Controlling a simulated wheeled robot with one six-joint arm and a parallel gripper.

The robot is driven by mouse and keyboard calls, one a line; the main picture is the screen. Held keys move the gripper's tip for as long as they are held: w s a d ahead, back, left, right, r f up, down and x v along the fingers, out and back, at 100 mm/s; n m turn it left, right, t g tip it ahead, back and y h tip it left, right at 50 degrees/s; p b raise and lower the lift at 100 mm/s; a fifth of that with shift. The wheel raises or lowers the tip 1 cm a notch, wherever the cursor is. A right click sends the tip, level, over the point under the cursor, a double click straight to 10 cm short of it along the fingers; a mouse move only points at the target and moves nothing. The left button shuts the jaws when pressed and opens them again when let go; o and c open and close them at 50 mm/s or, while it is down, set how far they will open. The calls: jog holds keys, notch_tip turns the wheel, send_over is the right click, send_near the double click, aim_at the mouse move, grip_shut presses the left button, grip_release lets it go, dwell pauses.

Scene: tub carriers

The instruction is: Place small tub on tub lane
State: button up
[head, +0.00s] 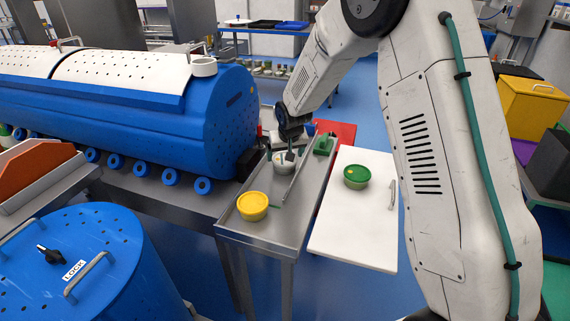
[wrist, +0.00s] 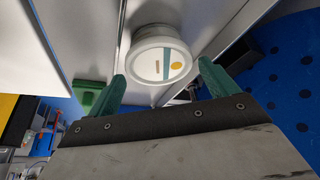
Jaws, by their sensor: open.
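A small white tub (head: 281,163) stands on the steel lane (head: 268,228), partly hidden by my gripper (head: 290,150) in the head view. In the wrist view the tub (wrist: 148,62) has a pale lid with a teal stripe and a yellow dot. My gripper is open there (wrist: 162,71), with its green fingers to either side of the tub's near edge. I cannot tell whether they touch it.
A thin metal rail (head: 297,180) runs along the lane beside the white tub. A green block (head: 324,145) sits behind it, and it also shows in the wrist view (wrist: 88,95). A large blue perforated drum (head: 225,120) stands close on the left. The white board (head: 345,225) has free room.

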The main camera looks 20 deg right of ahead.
jog(key=x, duration=0.4)
jog(key=c, duration=0.8)
jog(key=shift+c, duration=0.2)
